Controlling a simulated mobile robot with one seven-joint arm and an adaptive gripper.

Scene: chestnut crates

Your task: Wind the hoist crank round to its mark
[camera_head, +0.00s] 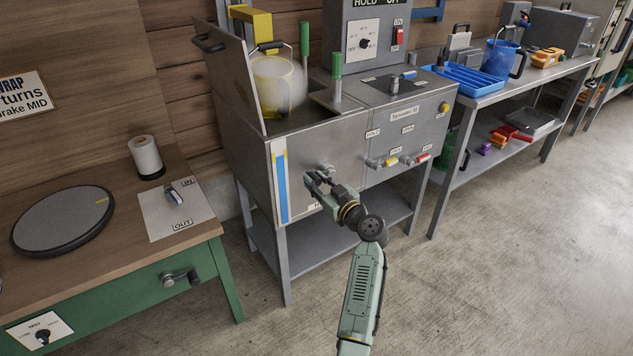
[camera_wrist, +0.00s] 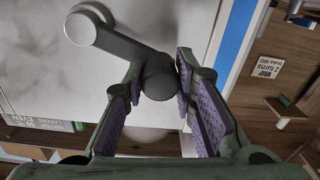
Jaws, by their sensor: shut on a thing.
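The hoist crank (camera_wrist: 118,45) is a dark grey arm on the pale steel front of the tank cabinet (camera_head: 300,160). In the wrist view its round hub is at the upper left, and its arm slants down right to a round handle knob (camera_wrist: 158,80). My gripper (camera_wrist: 162,78) is shut on this knob, with a purple-padded finger on each side. In the head view my gripper (camera_head: 316,182) is against the cabinet front, and the crank's hub (camera_head: 325,168) shows just above it. The gripper hides most of the crank. I cannot make out the crank's mark.
A blue strip (camera_head: 281,186) with a yellow top runs down the cabinet's left front edge. Valve handles (camera_head: 390,162) stick out to the right. A green bench (camera_head: 200,262) with another crank (camera_head: 180,278) stands at left. The floor at right is clear.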

